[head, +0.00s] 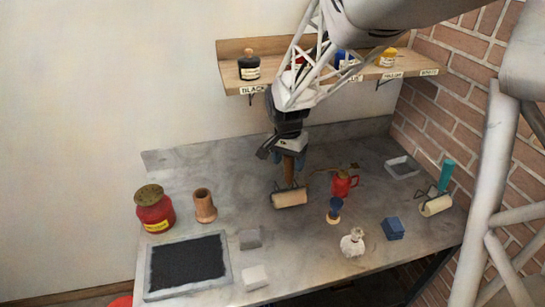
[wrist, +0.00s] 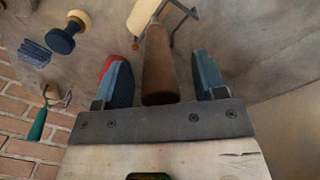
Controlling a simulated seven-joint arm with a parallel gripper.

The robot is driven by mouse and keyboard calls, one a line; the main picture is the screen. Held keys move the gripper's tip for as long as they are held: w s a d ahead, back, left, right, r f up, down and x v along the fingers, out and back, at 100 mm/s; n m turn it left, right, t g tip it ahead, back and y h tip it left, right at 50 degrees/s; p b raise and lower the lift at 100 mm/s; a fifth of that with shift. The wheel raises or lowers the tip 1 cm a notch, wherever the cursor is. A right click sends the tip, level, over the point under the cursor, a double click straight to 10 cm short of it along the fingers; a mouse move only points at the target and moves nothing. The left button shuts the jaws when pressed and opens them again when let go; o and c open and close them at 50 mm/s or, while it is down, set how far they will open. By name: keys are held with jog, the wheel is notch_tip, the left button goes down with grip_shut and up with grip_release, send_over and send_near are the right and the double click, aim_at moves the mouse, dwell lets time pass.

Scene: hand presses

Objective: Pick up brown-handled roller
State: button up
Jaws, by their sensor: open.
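The brown-handled roller (head: 290,198) stands on the grey table below my gripper (head: 287,154), with its pale cylinder at the front and its brown handle pointing up. In the wrist view the brown handle (wrist: 158,62) lies between the two fingers of my gripper (wrist: 163,78). The fingers are open, with a gap on each side of the handle. The pale cylinder (wrist: 145,14) is partly cut off at the top of the wrist view. A second roller, with a green handle (head: 446,176), stands at the right of the table.
A red mug-like can (head: 343,184) and a blue-topped stamp (head: 335,208) stand right of the roller. A black-surfaced tray (head: 150,272), red jar (head: 154,212) and brown cup (head: 204,205) are left.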

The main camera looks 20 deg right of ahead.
dwell(0.4)
jog(key=c, duration=1)
jog(key=shift+r, duration=0.15)
jog(key=shift+r, duration=1.55)
jog(key=shift+s+r, duration=0.15)
jog(key=shift+s, duration=0.15)
jog(key=s, duration=0.5)
jog(key=s+r, duration=0.1)
jog(key=s, duration=0.4)
jog(key=s+a, duration=0.1)
jog(key=s, duration=0.4)
jog(key=shift+s+r, duration=0.15)
jog(key=shift+r, duration=0.05)
jog(key=shift+a, duration=0.1)
